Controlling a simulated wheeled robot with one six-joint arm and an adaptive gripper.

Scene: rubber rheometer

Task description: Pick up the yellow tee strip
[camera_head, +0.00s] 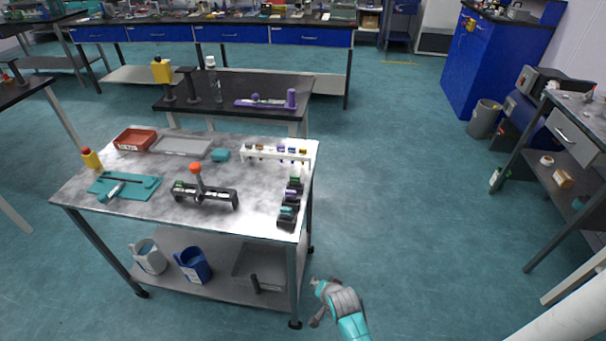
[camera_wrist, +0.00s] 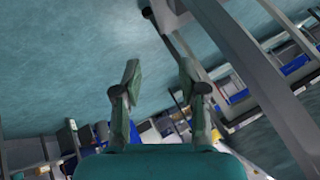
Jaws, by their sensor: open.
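A small yellow piece (camera_head: 303,151) shows at the right end of a white rack (camera_head: 262,158) on the near metal table. It is too small to tell whether it is the tee strip. Other small dark and coloured pieces stand along the same rack. My gripper (camera_head: 319,302) is off the table, beyond its right front leg and well below the rack in the picture. In the wrist view my gripper (camera_wrist: 160,82) is open, with nothing between its fingers. No yellow strip can be made out there.
The near metal table (camera_head: 150,215) also bears several dark holders (camera_head: 289,205), a black stand with a red knob (camera_head: 196,169), a teal mat (camera_head: 140,193), a red tray (camera_head: 135,136) and a grey tray (camera_head: 182,142). Floor (camera_head: 405,220) right of it is clear.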

